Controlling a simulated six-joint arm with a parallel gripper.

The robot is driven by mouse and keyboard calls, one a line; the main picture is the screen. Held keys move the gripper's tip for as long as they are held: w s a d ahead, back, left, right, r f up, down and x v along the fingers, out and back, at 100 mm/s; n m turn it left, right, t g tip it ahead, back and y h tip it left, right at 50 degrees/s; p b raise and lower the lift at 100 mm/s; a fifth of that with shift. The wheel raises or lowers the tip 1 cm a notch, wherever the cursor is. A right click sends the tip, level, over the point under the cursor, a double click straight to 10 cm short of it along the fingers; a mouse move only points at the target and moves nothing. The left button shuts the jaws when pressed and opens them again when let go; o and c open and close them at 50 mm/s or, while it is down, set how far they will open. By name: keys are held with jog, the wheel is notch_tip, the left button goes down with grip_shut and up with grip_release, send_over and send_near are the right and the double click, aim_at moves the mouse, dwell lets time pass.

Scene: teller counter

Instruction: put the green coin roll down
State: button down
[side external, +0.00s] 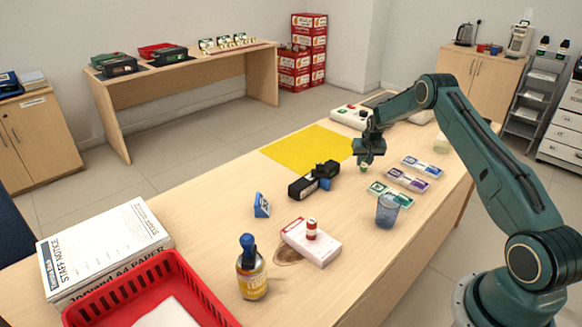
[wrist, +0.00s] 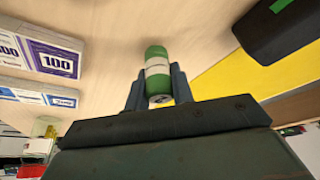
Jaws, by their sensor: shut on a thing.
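The green coin roll (wrist: 157,66), green with a white band, stands out between the two fingers in the wrist view. My gripper (wrist: 159,88) is shut on it. In the side external view my gripper (side external: 366,160) points down over the counter, right of the yellow mat. The lower end of the green coin roll (side external: 364,168) shows just below the fingers. I cannot tell whether it touches the counter.
The yellow mat (side external: 305,148) lies left of my gripper. A black device (side external: 305,187), banknote bundles (side external: 407,180), a blue cup (side external: 387,212) and a white box with a red-and-white roll (side external: 311,229) stand nearer the camera. Bare counter surrounds the gripper.

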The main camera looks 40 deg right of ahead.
jog(key=shift+f, duration=0.3)
jog(key=shift+f, duration=0.15)
jog(key=c, duration=1.2)
grip_release()
jog(key=v, duration=1.2)
jog(key=shift+r, duration=0.2)
